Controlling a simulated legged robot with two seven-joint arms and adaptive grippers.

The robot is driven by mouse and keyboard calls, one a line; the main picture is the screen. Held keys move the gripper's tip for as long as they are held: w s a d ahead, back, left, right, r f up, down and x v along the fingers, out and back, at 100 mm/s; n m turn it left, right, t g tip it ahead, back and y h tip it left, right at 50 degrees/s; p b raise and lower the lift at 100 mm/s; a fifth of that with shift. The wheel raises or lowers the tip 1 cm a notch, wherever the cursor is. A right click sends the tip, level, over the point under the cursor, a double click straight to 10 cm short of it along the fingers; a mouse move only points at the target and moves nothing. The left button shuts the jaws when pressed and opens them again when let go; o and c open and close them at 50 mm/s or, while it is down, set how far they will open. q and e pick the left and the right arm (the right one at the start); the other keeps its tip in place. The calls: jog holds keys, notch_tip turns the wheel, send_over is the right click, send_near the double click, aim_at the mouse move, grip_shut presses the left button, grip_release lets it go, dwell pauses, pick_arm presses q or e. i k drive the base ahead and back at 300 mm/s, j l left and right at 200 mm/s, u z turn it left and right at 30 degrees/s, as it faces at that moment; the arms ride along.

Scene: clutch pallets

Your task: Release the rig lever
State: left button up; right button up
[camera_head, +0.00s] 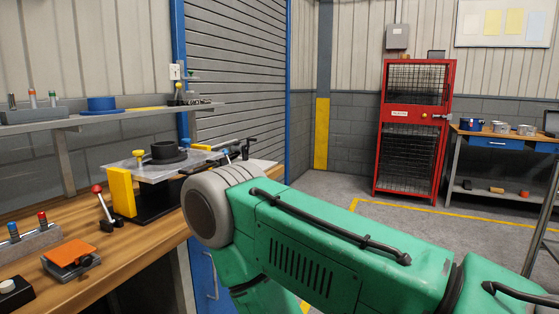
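On the wooden bench at left stands a rig (122,192) with a yellow end block, a clear plate and a dark base. A dark round part (165,152) sits on the plate, with a yellow knob (139,158) beside it. A lever with a red ball knob (97,189) stands at the rig's near left side, tilted to the left. Black handles (247,146) show at the rig's far right end; whether they are levers of the rig I cannot tell. Neither gripper is in view.
A large green link of my body covers the lower middle and right. On the bench lie an orange-topped block (70,252) and a grey holder (30,243). A shelf (110,117) runs above. A red mesh cabinet (413,130) and a blue-drawer table (500,142) stand beyond open floor.

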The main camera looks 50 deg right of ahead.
aim_at(225, 151)
jog(key=z, duration=1.2)
jog(key=i+l+z, duration=0.25)
jog(key=i+l, duration=0.25)
jog(key=i+l+z, duration=0.2)
jog(key=i+l, duration=0.15)
jog(key=i, duration=0.3)
